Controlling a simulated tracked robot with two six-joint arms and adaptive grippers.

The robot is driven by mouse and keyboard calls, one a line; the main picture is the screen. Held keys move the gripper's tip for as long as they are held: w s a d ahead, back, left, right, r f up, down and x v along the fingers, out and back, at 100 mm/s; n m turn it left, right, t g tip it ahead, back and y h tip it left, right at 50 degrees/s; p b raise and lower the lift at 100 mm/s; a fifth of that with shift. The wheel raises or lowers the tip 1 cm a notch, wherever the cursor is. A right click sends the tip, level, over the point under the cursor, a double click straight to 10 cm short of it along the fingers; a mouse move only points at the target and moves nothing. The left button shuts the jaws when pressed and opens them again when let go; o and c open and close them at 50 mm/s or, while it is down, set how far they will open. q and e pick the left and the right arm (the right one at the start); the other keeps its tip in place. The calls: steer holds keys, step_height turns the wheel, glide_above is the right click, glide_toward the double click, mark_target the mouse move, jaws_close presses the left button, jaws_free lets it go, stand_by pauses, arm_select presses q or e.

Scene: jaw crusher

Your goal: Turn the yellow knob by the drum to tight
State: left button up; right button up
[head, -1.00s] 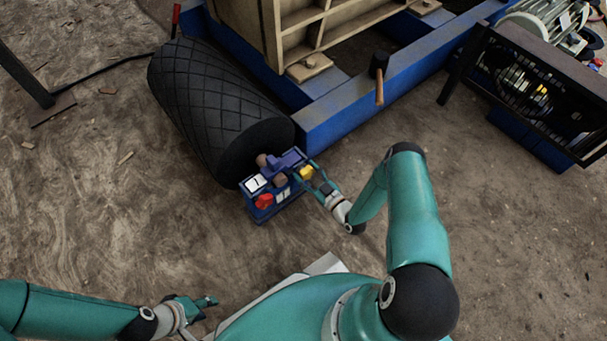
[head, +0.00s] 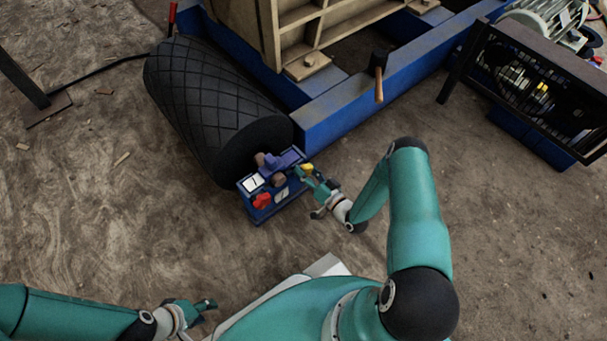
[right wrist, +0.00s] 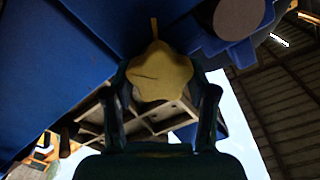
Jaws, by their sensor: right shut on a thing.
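The yellow knob (head: 307,168) sits on the right side of the small blue control box (head: 262,205) by the end of the black drum (head: 205,100). My right gripper (head: 311,173) is at the knob. In the right wrist view the star-shaped knob (right wrist: 160,72) lies between the two fingers, a dark line across its face and a thin yellow stub above it. The right gripper (right wrist: 160,90) is shut on it. My left gripper (head: 203,308) is away from the box at the lower left; its finger opening is unclear.
A red knob (head: 262,201) and white labels are on the same box. A blue frame (head: 345,112) runs behind it, with a wooden-handled hammer (head: 379,75) on it. A dark caged machine (head: 530,95) stands at the right.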

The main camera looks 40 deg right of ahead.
steer(key=m, duration=0.2)
steer(key=m+b, duration=0.1)
steer(key=m, duration=0.3)
steer(key=shift+d+f+m+b, duration=0.1)
steer(key=shift+f+m+b, duration=0.2)
steer(key=shift+f+b, duration=0.05)
steer(key=m+b, duration=0.1)
steer(key=m, duration=0.5)
steer(key=shift+s+f+m+b, duration=0.1)
steer(key=shift+f+m+b, duration=0.05)
steer(key=shift+m+b, duration=0.15)
steer(key=shift+d, duration=0.1)
steer(key=o, duration=1.1)
steer(key=shift+o, duration=0.3)
steer(key=s, duration=0.7)
steer(key=shift+s+d, duration=0.2)
steer(key=shift+d, duration=0.05)
